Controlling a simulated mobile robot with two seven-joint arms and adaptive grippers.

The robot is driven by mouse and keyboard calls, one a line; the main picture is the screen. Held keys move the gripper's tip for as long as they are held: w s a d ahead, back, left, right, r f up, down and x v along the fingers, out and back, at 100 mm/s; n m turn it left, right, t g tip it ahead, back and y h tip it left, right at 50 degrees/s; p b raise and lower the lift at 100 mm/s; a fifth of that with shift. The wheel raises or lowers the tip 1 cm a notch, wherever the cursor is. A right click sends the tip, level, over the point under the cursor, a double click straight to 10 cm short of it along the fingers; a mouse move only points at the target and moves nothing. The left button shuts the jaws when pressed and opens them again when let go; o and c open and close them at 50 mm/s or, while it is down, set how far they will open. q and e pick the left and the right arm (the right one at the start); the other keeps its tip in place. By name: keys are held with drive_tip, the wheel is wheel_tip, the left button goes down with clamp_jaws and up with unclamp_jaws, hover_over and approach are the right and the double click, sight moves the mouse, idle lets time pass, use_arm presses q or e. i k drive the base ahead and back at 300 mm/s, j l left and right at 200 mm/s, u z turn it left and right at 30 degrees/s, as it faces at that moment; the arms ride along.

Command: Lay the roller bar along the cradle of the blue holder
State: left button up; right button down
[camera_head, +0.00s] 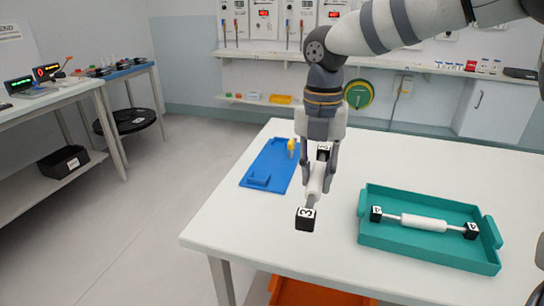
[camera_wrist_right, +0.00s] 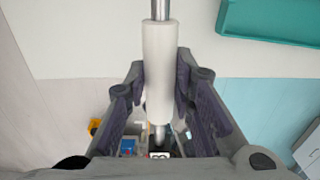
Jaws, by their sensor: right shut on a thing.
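My right gripper (camera_head: 318,178) is shut on a roller bar (camera_head: 315,182), which has a white sleeve, a metal shaft and black end blocks; the near block shows a 3. The bar is held in the air, to the right of the blue holder (camera_head: 264,164). In the right wrist view the white sleeve of the bar (camera_wrist_right: 160,75) sits between both finger pads. The blue holder lies on the white table, with a raised blue piece at its near end and a yellow part (camera_head: 291,147) at its far right. My left gripper is not in view.
A teal tray (camera_head: 426,248) on the table's right holds another roller bar (camera_head: 423,223) with black end blocks. An orange bin (camera_head: 310,292) shows below the table's front edge. The white table (camera_head: 225,223) is clear around the holder's near end.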

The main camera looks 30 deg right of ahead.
sight(270, 161)
drive_tip(key=i+l, duration=0.7)
drive_tip(key=l, duration=0.15)
